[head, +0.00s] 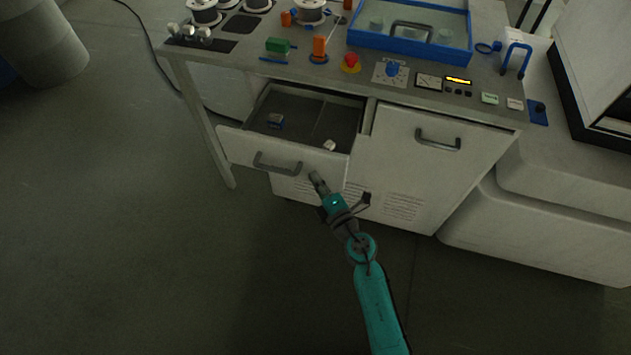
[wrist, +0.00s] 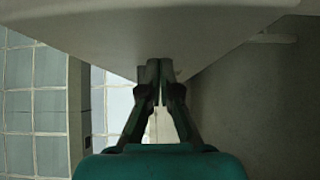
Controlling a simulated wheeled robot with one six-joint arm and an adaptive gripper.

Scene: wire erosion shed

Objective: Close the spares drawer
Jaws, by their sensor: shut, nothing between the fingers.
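The spares drawer (head: 240,151) stands pulled out of the left side of the bench, under its top. Its pale front has a dark bar handle (head: 277,167), and a few small items lie inside. My gripper (head: 314,176) is shut and empty, with its fingertips at the right part of the drawer front, right of the handle. In the wrist view the closed fingers (wrist: 158,72) point at a pale panel (wrist: 150,30), probably the drawer front. I cannot tell whether they touch it.
Right of the drawer is a closed cabinet door (head: 425,165) with its own handle. The bench top (head: 340,80) carries spools, a red button (head: 351,61), a blue-framed tray (head: 357,38) and several small parts. The floor in front and to the left is clear.

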